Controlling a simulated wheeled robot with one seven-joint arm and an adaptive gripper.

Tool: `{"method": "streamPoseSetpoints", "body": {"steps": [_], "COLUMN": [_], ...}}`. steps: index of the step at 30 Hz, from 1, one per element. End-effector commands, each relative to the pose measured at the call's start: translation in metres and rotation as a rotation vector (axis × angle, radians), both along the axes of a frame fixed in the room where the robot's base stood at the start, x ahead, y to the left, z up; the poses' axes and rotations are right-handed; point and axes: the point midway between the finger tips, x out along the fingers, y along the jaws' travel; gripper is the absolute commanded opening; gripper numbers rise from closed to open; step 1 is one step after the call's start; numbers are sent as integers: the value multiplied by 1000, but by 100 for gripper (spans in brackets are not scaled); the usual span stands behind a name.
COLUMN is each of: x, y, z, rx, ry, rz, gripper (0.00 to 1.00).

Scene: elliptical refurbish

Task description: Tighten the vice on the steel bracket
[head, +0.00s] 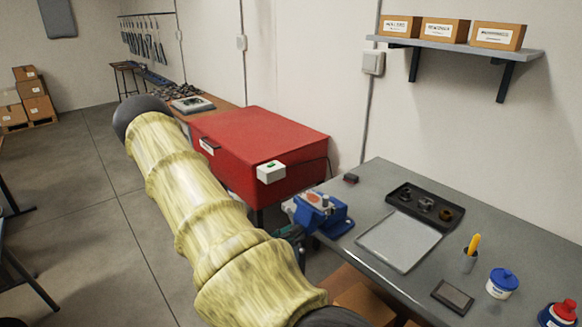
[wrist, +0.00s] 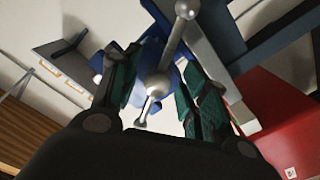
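The blue vice (head: 336,222) is mounted at the near left corner of the grey workbench. In the wrist view its blue body (wrist: 151,52) is seen from below, behind its steel handle bar (wrist: 170,48) with ball ends. Small pale and metallic parts show at the jaws in the head view; I cannot tell which is the steel bracket. My gripper (wrist: 163,97) has its green-padded fingers apart, one on each side of the handle bar and screw end. Clear gaps show beside the bar, and I see no firm grip. In the head view my arm hides most of the gripper.
A red cabinet (head: 262,140) stands left of the vice. Open floor lies left of my arm.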

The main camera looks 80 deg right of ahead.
Motion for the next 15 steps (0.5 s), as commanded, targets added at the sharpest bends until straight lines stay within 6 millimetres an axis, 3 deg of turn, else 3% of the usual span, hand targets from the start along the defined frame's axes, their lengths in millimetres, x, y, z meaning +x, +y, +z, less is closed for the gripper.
{"method": "streamPoseSetpoints", "body": {"steps": [10,15], "x": [3,14], "y": [0,13], "z": [3,3], "rx": [-6,-5], "ry": [1,0], "rz": [3,6], "gripper": [48,48]}}
